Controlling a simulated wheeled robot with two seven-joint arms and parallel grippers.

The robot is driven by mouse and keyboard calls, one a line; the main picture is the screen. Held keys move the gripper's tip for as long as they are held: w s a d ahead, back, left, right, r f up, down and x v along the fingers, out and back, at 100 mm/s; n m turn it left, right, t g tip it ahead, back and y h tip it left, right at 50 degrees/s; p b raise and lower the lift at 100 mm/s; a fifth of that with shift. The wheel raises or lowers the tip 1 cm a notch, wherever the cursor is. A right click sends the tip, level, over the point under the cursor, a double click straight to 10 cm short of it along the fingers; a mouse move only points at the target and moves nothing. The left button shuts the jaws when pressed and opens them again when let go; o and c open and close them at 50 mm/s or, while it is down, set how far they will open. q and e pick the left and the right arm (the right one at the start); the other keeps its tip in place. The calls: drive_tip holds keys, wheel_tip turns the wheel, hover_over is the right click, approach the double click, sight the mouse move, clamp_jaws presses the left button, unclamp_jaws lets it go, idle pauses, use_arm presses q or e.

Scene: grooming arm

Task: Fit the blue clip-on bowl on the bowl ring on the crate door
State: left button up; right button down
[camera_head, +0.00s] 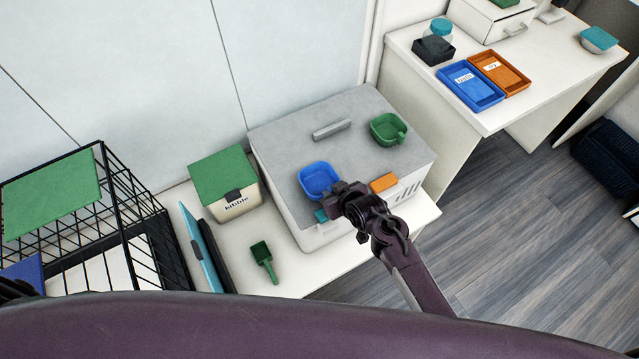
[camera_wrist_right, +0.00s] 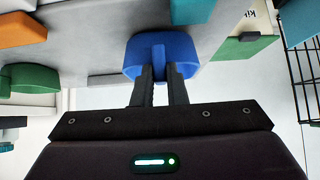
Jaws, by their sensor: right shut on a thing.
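The blue clip-on bowl (camera_head: 317,178) is over the front part of the grey lid of the white bin in the head view. My right gripper (camera_head: 338,190) is shut on the bowl's near right side. In the right wrist view the two fingers (camera_wrist_right: 159,80) are close together at the blue bowl (camera_wrist_right: 150,47). I cannot tell whether the bowl touches the lid. The black wire crate (camera_head: 118,210) stands at the left with a green panel on top. I cannot make out its door or the bowl ring. My left gripper does not show clearly.
Trays (camera_head: 470,88) lie on the right table.

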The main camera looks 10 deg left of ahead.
drive_tip(key=shift+r+p, duration=2.25)
drive_tip(key=shift+r, duration=0.2)
